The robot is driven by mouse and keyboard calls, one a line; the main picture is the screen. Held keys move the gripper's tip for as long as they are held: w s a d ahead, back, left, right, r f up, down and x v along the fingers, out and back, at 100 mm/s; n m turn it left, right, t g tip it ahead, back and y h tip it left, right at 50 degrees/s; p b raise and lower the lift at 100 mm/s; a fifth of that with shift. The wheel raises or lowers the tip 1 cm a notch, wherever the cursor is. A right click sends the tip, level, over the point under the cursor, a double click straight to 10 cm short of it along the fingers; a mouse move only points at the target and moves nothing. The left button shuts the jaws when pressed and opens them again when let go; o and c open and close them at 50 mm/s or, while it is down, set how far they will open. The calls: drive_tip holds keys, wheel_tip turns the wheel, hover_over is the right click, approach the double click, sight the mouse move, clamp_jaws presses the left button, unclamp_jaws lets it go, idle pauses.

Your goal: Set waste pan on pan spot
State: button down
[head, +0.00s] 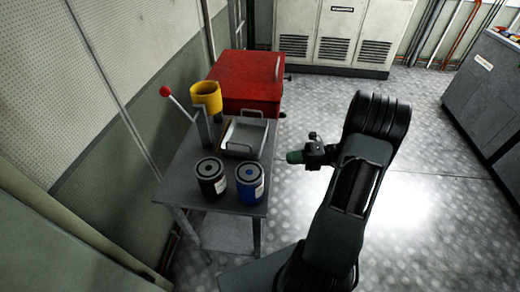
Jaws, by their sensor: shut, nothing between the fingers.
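A light grey pan with two wire handles, which looks like the waste pan (246,134), sits on the small grey table between the red box and the two canisters. My gripper (291,157) is to the right of the table, apart from the pan, and points left. It is shut and empty, with dark green fingertips. I cannot make out a marked pan spot in this view.
The grey table (183,183) also holds a black canister (210,178), a blue-banded canister (250,182), a yellow cup-like holder (206,97) and a red-knobbed lever (166,92). A red box (247,83) is behind.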

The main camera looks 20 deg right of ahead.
drive_tip(key=w+a+m, duration=0.1)
drive_tip(key=a, duration=0.1)
drive_tip(key=w+a+m+t, duration=0.1)
drive_tip(key=w+a, duration=0.1)
drive_tip(key=a, duration=0.1)
drive_tip(key=w+a, duration=0.1)
drive_tip(key=a, duration=0.1)
drive_tip(key=shift+w+a+f+m+t+p, duration=0.2)
drive_tip(key=shift+w+f+m+t+p, duration=0.05)
drive_tip(key=shift+w+m+t+p, duration=0.15)
drive_tip(key=shift+w+a, duration=0.25)
drive_tip(key=shift+w, duration=0.8)
drive_tip(key=shift+w+a, duration=0.25)
drive_tip(key=shift+w, duration=0.55)
drive_tip(key=w+p, duration=0.1)
drive_tip(key=w, duration=0.1)
drive_tip(key=w+a+p, duration=0.1)
drive_tip(key=shift+w+a+p, duration=0.15)
drive_tip(key=shift+w+p, duration=0.25)
